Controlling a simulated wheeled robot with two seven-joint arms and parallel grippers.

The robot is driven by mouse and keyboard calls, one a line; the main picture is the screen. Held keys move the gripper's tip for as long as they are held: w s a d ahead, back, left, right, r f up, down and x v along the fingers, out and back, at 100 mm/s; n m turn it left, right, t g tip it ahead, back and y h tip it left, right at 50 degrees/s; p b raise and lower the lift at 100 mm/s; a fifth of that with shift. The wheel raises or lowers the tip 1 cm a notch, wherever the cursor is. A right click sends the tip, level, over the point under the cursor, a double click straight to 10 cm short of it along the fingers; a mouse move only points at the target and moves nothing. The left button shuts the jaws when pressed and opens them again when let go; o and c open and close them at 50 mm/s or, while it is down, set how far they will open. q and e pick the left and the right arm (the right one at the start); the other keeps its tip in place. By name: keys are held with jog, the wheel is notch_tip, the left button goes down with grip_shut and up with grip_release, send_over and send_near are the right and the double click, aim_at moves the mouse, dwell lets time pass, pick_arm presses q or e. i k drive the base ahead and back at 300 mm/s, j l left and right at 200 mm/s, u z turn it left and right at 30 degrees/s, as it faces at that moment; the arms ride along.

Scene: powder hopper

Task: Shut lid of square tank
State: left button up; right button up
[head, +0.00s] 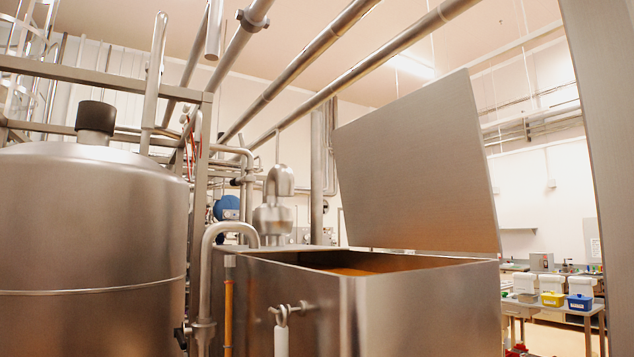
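The square tank (425,312) is a brushed-steel box at the lower middle right. Its flat steel lid (415,170) stands raised and tilted on the far right side of the opening. The opening shows an orange-brown content or inner surface (350,271); the rest of the inside is hidden by the walls. Neither of my grippers shows in the head view.
A large round steel tank (90,240) stands at the left. A curved pipe (208,265) and a valve handle (283,312) are at the square tank's left and front. Pipes run overhead. A bench with bins (552,290) is at the far right.

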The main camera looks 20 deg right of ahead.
aim_at(413, 172)
jog(key=l+u, duration=0.3)
jog(key=l, duration=0.2)
jog(key=k+l+u, duration=0.1)
jog(key=l+u, duration=0.25)
jog(key=l, duration=0.2)
jog(key=k+l+u, duration=0.15)
jog(key=l+u, duration=0.15)
jog(key=l, duration=0.15)
